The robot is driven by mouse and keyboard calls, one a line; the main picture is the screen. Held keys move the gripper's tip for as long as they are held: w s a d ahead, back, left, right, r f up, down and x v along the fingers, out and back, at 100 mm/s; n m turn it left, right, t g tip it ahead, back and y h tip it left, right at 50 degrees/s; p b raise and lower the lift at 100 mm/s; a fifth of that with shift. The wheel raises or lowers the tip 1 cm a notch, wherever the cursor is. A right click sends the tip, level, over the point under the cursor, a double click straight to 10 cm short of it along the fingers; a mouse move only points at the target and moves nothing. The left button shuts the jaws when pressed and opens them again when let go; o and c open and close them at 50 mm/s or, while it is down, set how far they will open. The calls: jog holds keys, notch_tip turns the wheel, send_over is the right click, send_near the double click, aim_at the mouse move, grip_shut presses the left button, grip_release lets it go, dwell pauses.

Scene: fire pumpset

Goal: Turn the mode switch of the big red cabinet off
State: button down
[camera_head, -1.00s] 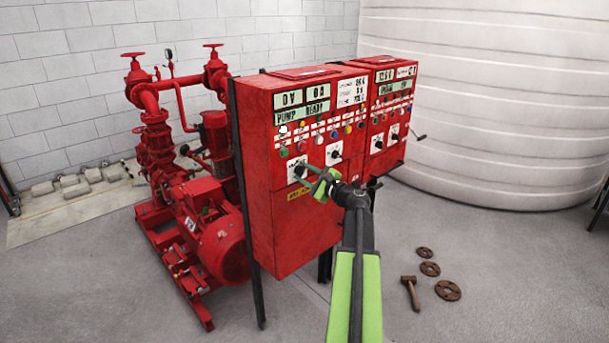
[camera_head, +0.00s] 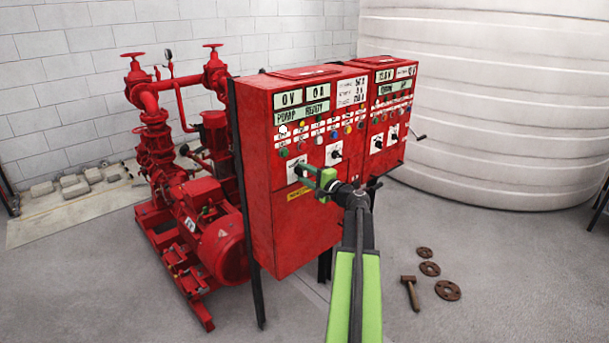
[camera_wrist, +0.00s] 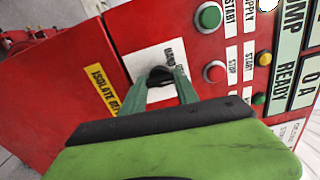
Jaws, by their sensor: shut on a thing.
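The big red cabinet (camera_head: 290,235) stands on dark legs left of centre in the head view. Its lower-left white plate (camera_wrist: 148,62) carries a black rotary knob (camera_wrist: 161,75), taken as the mode switch. My gripper (camera_head: 302,171) reaches this plate from the front. In the wrist view my gripper's green fingers (camera_wrist: 162,88) stand either side of the knob, shut on it. The fingers hide part of the plate's lettering, so I cannot read the switch position. The display (camera_head: 302,113) above reads "PUMP READY".
Another black switch (camera_head: 335,154) sits just right of my gripper. Green (camera_wrist: 209,17) and red (camera_wrist: 215,71) push buttons are close to the fingers. A second red panel (camera_head: 391,110) with a side crank adjoins on the right.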

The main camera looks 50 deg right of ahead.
jog(key=shift+n, duration=0.4)
jog(key=c, duration=0.9)
grip_release()
jog(key=s, duration=0.5)
jog(key=s+a, duration=0.1)
jog(key=s, duration=1.1)
jog(key=shift+s+a, duration=0.15)
